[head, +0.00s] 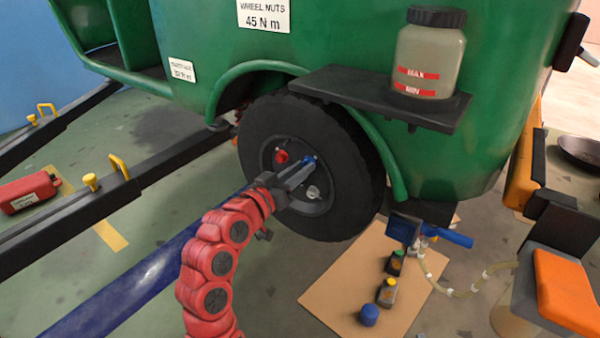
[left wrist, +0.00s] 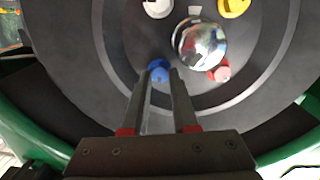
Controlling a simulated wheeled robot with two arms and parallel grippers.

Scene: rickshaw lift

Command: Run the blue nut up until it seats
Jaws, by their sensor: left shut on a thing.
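The blue nut (head: 308,160) is on the face of the black wheel (head: 262,130) under the green vehicle body. It also shows in the left wrist view (left wrist: 158,68). My left gripper (head: 304,170) reaches the wheel face from the lower left. In the left wrist view its two fingers (left wrist: 160,80) are shut on the blue nut, one on each side. Part of the nut and its stud are hidden, so I cannot tell how far it sits from the wheel. My right gripper is not in view.
A red nut (left wrist: 219,72), white nut (left wrist: 158,6), yellow nut (left wrist: 234,6) and chrome hub (left wrist: 199,42) are close by. A dark shelf (head: 340,92) with a fluid bottle (head: 428,52) juts out above. A cardboard sheet (head: 335,295) with small bottles lies below right.

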